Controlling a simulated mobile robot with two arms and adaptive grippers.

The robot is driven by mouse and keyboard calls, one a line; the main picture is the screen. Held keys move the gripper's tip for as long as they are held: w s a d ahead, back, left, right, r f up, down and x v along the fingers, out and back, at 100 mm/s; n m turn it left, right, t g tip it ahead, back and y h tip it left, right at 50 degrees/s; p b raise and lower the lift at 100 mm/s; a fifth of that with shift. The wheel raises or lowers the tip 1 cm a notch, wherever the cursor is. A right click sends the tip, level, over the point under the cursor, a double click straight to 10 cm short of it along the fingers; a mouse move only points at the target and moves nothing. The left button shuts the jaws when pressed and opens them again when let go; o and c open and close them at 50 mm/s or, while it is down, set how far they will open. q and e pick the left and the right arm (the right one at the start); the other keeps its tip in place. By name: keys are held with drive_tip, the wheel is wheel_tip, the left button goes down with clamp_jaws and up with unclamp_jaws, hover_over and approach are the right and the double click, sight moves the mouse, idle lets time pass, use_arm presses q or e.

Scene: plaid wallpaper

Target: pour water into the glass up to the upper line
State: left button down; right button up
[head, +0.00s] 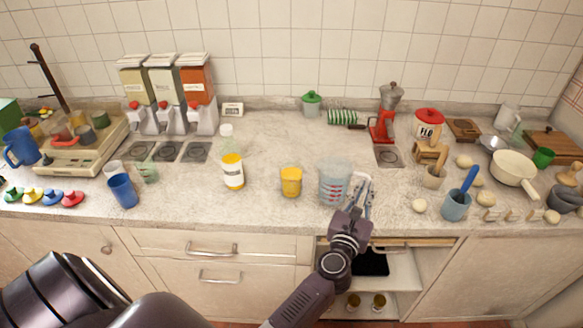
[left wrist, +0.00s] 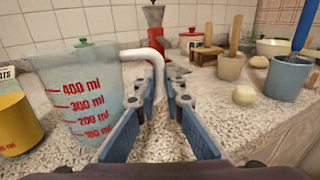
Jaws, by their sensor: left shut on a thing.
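A clear measuring jug (head: 333,184) with red marks stands on the counter near its front edge. In the left wrist view the jug (left wrist: 82,92) shows red marks from 100 to 400 ml; a water level cannot be made out. My left gripper (head: 366,186) is at the jug's right side, shut on its pale handle (left wrist: 157,62), which runs down between the fingers. A small clear greenish glass (head: 149,172) stands at the left beside a blue cup (head: 123,191); lines on it are too small to tell. My right gripper is not in view.
A yellow cup (head: 290,181) stands just left of the jug, with a white and yellow jar (head: 232,171) farther left. A blue-grey pot (head: 456,205) and pale round balls (head: 419,205) are at the right.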

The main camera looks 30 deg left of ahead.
use_arm(q)
drive_tip(key=shift+r, duration=0.2)
drive_tip(key=s+a+r+n+t+y, duration=0.1)
drive_tip(key=s+a+r+n, duration=0.2)
drive_tip(key=a+r+n, duration=0.5)
drive_tip(key=shift+a+r+n+t+y+p, duration=0.15)
drive_tip(key=shift+r+n+t+y+p, duration=0.25)
drive_tip(key=shift+r+n, duration=1.8)
drive_tip(key=shift+s+r+m, duration=0.1)
drive_tip(key=shift+r+m, duration=0.3)
drive_tip(key=shift+r, duration=0.05)
drive_tip(key=shift+s+a+r+n, duration=0.15)
drive_tip(key=shift+a+r+n, duration=0.25)
drive_tip(key=shift+r+n, duration=0.1)
